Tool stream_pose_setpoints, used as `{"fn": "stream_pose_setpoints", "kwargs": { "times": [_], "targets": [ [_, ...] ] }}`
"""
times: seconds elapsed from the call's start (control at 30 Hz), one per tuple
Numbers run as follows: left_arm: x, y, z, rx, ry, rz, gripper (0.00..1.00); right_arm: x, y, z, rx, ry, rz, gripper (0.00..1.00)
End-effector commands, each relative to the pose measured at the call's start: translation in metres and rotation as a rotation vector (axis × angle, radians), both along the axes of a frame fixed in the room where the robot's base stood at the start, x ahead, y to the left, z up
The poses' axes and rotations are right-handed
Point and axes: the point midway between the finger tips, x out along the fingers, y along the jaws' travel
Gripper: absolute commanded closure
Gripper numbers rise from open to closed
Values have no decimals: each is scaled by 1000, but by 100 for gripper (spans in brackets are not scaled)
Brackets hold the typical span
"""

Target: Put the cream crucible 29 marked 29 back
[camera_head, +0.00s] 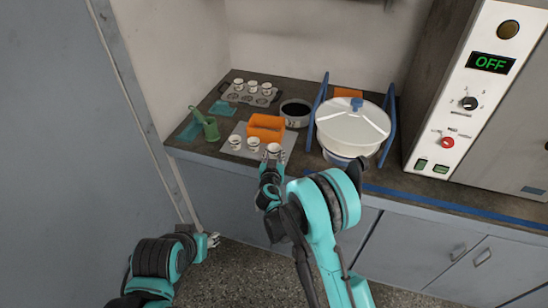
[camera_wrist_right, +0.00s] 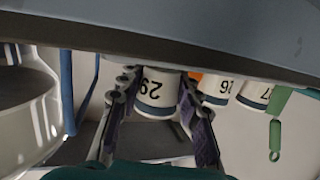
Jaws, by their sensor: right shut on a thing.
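The cream crucible 29 (camera_head: 274,149) is at the right end of a row on the pale mat (camera_head: 287,150), by the bench's front. In the right wrist view the crucible (camera_wrist_right: 155,92) shows upside down, its number 29 facing the camera, between my two fingers. My right gripper (camera_head: 271,162) is shut on it; I cannot tell whether its base touches the mat. The grey tray with holes (camera_head: 275,101) stands at the back left with several open places and three crucibles (camera_head: 252,87) along its far row. My left gripper (camera_head: 212,240) is low, off the bench; its fingers are too small to read.
Two similar crucibles (camera_head: 235,142) stand left of the held one. Behind are an orange block (camera_head: 266,126) and a dark-filled bowl (camera_head: 296,111). A green handled object (camera_head: 210,129) is at left. A large lidded vessel (camera_head: 352,127) with blue posts stands right.

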Motion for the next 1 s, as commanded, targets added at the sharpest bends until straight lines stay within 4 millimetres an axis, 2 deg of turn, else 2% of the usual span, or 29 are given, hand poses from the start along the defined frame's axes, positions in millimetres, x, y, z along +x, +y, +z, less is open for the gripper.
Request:
{"fn": "stream_pose_setpoints", "kwargs": {
  "times": [0.03,0.37,0.4,0.47,0.83,1.0],
  "targets": [
    [0,0,-4,0,0,0,57,0,0,-6,0,0,0,100],
    [0,0,-1,0,0,0,57,0,0,-6,0,0,0,100],
    [0,0,-1,0,0,0,57,0,0,-6,0,0,0,61],
    [0,0,-2,0,0,0,57,0,0,-6,0,0,0,45],
    [0,0,-2,0,0,0,57,0,0,-2,0,0,0,45],
    [0,0,10,0,0,0,57,-25,2,5,-2,0,2,45]
  ]
}}
